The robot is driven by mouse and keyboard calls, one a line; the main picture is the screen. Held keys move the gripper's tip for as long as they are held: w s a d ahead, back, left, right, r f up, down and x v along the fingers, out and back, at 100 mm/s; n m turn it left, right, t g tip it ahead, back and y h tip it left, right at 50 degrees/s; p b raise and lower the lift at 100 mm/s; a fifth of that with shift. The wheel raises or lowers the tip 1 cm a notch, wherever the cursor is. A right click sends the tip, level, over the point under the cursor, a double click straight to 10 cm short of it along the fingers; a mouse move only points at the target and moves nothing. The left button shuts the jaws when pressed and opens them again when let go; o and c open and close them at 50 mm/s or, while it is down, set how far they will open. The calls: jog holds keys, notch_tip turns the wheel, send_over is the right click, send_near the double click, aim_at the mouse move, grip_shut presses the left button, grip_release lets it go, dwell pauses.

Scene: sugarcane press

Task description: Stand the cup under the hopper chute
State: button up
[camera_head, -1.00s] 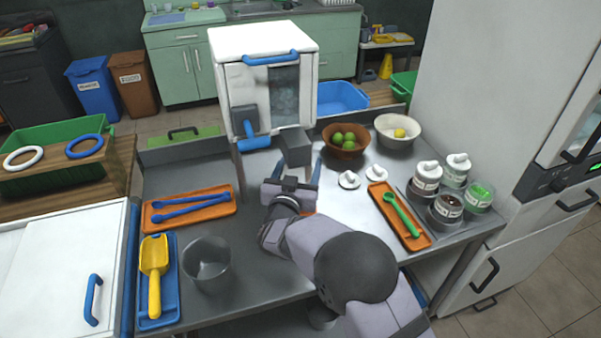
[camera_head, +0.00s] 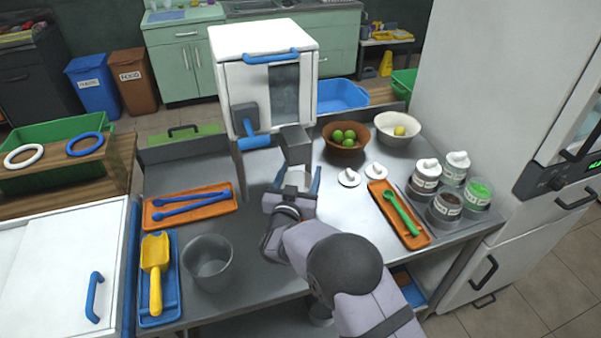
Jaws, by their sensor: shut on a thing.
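The white hopper (camera_head: 240,85) stands at the back of the counter, with a blue handle on top and a dark window. Its grey chute (camera_head: 295,145) points down at the lower right front. My gripper (camera_head: 297,178) is just in front of and below the chute, its blue fingertips either side of a pale, clear cup (camera_head: 297,179). The gripper is shut on the cup, which is mostly hidden by the gripper and chute. I cannot tell whether its base touches the counter.
Blue tongs (camera_head: 190,204) lie on an orange tray. A bowl of limes (camera_head: 344,140), white lids and several jars (camera_head: 446,208) are right of the gripper.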

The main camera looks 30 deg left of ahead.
jog(key=o, duration=1)
jog(key=shift+r+p, duration=0.2)
jog(key=shift+p, duration=0.1)
jog(key=b+v, duration=0.1)
jog(key=v, duration=1.1)
jog(key=shift+b, duration=0.35)
